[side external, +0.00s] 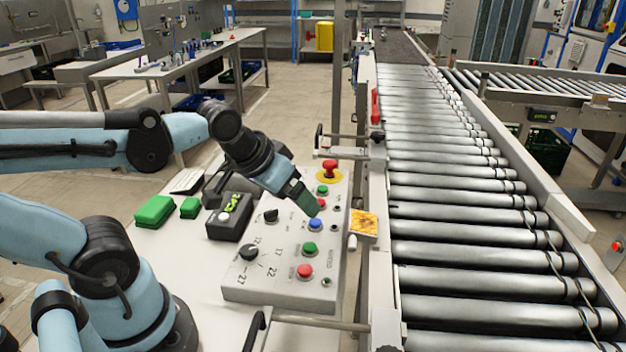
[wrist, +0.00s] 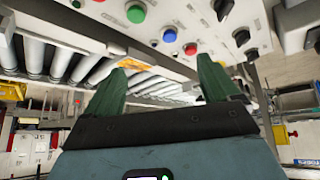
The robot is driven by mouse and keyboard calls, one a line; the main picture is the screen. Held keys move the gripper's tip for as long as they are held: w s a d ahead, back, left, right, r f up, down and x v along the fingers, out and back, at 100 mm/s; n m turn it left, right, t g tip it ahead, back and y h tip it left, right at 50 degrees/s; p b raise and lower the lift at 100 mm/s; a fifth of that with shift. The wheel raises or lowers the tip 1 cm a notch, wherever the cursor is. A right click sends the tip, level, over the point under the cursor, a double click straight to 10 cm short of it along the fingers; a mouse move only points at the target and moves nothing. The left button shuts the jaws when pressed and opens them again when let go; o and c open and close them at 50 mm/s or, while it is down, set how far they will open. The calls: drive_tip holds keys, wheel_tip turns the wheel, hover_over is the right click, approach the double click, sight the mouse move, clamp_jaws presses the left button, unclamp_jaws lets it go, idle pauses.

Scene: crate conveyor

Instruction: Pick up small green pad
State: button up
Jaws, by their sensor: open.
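The small green pad (side external: 190,207) lies on the pale table in the side external view, just right of a larger green block (side external: 155,210). The pad does not show in the wrist view. My gripper (side external: 312,208) is over the control panel, to the right of the pad and well apart from it. Its green fingers point down towards the panel near the blue button. In the wrist view my gripper (wrist: 161,66) has its two fingers spread wide with nothing between them.
The control panel (side external: 240,288) has several coloured buttons, knobs and a red emergency stop (side external: 330,168). A black device with a green display (side external: 229,217) stands between panel and pad. A roller conveyor (side external: 450,225) runs along the right. A yellow-orange piece (side external: 363,225) sits at its edge.

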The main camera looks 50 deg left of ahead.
drive_tip(key=s+a+n+g+y, duration=0.1)
drive_tip(key=a+n+g, duration=0.2)
drive_tip(key=a+n, duration=1)
drive_tip(key=n+g+h, duration=0.1)
drive_tip(key=n+g, duration=0.3)
drive_tip(key=n, duration=0.9)
hover_over(190, 203)
drive_tip(key=f, duration=0.8)
drive_tip(key=shift+w+a, duration=0.15)
drive_tip(key=shift+a, duration=0.1)
drive_tip(key=shift+d+f, duration=0.2)
drive_tip(key=shift+f, duration=2.45)
drive_tip(key=c, duration=1.1)
